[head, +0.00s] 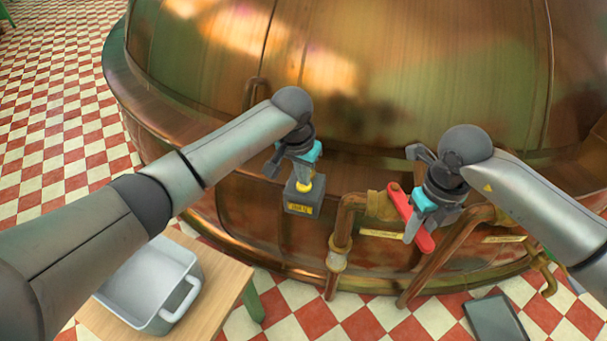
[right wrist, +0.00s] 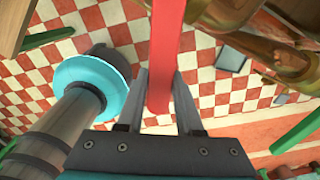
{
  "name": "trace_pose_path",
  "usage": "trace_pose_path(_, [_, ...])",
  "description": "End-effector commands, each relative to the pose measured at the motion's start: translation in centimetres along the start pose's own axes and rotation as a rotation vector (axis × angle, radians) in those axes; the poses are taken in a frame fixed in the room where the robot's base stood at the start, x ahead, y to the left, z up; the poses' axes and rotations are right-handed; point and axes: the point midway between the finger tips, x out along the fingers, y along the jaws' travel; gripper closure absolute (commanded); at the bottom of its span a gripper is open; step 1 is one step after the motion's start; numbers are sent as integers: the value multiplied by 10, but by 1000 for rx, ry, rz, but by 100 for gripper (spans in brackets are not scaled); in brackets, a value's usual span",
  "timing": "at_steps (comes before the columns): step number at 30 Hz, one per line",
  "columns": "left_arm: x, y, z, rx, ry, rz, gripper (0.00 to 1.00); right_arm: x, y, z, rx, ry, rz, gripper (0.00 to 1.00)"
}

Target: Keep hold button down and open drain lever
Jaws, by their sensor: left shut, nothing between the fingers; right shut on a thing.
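The hold button (head: 304,189) is a yellow piece on top of a dark box (head: 298,208) with a yellow label, in front of the copper kettle. My left gripper (head: 304,178) is shut and empty, pointing down with its tips at the button; they hide its top, so I cannot tell how far it is pressed. The drain lever (head: 424,240) is a red bar by the copper pipes, slanting down to the right. My right gripper (head: 412,207) is shut on it. In the right wrist view the red bar (right wrist: 166,50) runs between both fingers (right wrist: 160,88).
The large copper kettle (head: 400,60) fills the back. Copper pipes (head: 340,235) stand close to the lever. A grey tub (head: 135,315) sits on a wooden table (head: 228,275) at lower left. A dark flat panel (head: 495,318) lies on the checkered floor at lower right.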

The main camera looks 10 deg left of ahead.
Motion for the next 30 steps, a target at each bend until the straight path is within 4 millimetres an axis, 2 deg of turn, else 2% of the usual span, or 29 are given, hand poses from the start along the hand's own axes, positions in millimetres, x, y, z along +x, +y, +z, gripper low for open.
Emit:
trace_pose_path(7, [1,0,1,0,-2,-1,100,0,-3,1,-15,-2,-1,100])
trace_pose_path(18, [1,0,1,0,-2,-1,100,0,-22,3,-192,-2,-2,100])
trace_pose_path(26, [1,0,1,0,-2,-1,100,0,-22,3,-207,-2,-1,100])
trace_pose_path(27, [1,0,1,0,-2,-1,100,0,-22,3,-207,-2,-1,63])
trace_pose_path(30, [1,0,1,0,-1,-1,100,0,-22,3,-206,-2,-1,52])
